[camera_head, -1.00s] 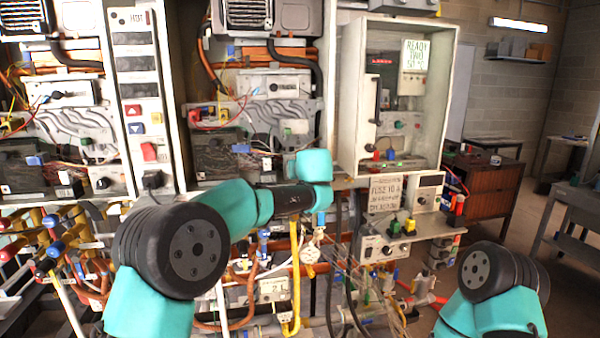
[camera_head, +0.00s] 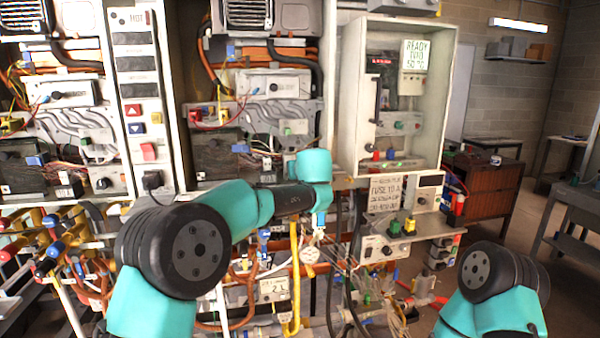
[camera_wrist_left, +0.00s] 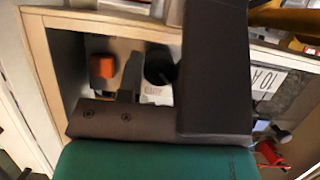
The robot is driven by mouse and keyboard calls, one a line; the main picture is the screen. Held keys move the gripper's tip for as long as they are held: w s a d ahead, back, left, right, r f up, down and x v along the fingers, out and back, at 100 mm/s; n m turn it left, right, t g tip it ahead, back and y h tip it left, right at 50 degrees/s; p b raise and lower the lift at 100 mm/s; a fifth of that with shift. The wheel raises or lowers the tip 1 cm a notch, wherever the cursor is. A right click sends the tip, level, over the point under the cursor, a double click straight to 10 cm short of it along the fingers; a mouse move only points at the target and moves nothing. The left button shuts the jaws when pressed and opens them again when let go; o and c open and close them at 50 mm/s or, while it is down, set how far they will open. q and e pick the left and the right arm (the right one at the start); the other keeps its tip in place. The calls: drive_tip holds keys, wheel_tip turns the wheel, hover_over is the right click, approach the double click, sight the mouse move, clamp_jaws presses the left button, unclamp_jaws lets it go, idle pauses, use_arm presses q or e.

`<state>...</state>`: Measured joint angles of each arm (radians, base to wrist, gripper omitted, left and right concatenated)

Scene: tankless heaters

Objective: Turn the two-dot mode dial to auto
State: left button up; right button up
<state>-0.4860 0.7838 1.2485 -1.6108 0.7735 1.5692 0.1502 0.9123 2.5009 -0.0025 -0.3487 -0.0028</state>
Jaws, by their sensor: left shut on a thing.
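My left arm reaches from the lower left across the middle heater in the head view. Its gripper is hidden there behind the wrist. In the left wrist view, my left gripper (camera_wrist_left: 212,70) shows as a dark finger and bracket over a recessed panel. A round black dial (camera_wrist_left: 161,66) sits right against the finger, partly covered by it; the gripper is shut on it. A small pale label (camera_wrist_left: 154,93) lies beside the dial, too blurred to read. The dial's dots and pointer cannot be made out. The right gripper is out of view; only my right arm shows.
An orange square button (camera_wrist_left: 102,66) is close to the dial. A fuse sign (camera_head: 386,194) and an open white cabinet (camera_head: 347,100) stand to the right of my wrist. Yellow pipes (camera_head: 295,275) and loose cables hang below. A similar black knob (camera_head: 103,183) is on the left heater.

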use_arm(q)
drive_tip(key=m+y, duration=0.2)
drive_tip(key=m, duration=0.1)
drive_tip(key=shift+d+g, duration=0.15)
drive_tip(key=shift+g, duration=0.15)
drive_tip(key=shift+m+y, duration=1.1)
drive_tip(key=shift+m, duration=0.5)
drive_tip(key=o, duration=0.9)
drive_tip(key=shift+f, duration=0.1)
